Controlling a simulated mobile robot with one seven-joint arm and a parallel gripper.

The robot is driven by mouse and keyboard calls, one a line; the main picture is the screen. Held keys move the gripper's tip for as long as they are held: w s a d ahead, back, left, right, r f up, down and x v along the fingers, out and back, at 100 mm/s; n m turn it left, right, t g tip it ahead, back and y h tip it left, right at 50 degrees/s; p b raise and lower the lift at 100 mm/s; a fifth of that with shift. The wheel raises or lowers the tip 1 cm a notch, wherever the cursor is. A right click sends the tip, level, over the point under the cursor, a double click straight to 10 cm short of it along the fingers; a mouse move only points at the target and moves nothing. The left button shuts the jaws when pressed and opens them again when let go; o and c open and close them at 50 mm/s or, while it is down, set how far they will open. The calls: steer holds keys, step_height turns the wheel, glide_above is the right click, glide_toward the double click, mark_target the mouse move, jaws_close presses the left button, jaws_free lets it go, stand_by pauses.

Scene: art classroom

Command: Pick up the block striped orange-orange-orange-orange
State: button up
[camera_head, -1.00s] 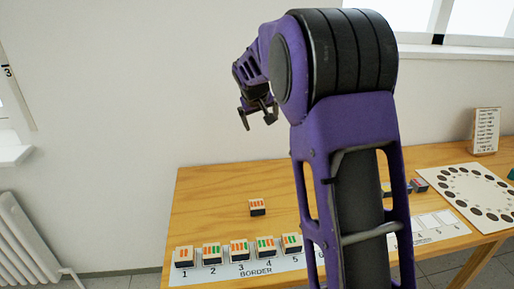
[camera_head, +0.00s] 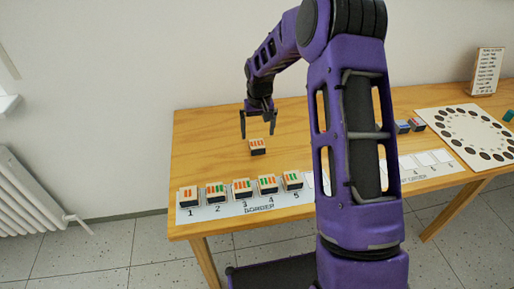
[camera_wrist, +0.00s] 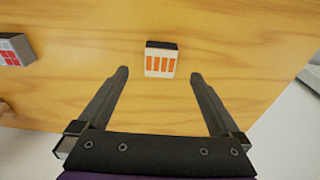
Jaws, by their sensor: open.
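A small block (camera_head: 257,147) with a dark side and a white top with orange stripes stands alone on the wooden table (camera_head: 215,140), behind the row of blocks. In the wrist view this block (camera_wrist: 161,60) shows several orange stripes, all orange, on its white face. My gripper (camera_head: 257,136) is open and empty above the table, close over the block. In the wrist view the block lies a little beyond the fingertips of my gripper (camera_wrist: 160,74), roughly centred between them.
Striped blocks (camera_head: 241,189) stand in a row on the numbered BORDER strip (camera_head: 259,206) at the front. Another block (camera_wrist: 14,50) with red marks shows at the wrist view's left. At right are dark blocks (camera_head: 402,127), a board with dark circles (camera_head: 473,128) and an upright card (camera_head: 487,69).

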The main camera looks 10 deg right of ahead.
mark_target(257, 144)
steer(key=shift+w+f, duration=0.15)
steer(key=shift+f, duration=0.85)
steer(key=shift+w+f, duration=0.2)
steer(key=shift+f, duration=0.75)
steer(key=shift+w+f, duration=0.15)
steer(key=shift+f, duration=0.85)
steer(key=shift+r, duration=0.1)
steer(key=c, duration=1.5)
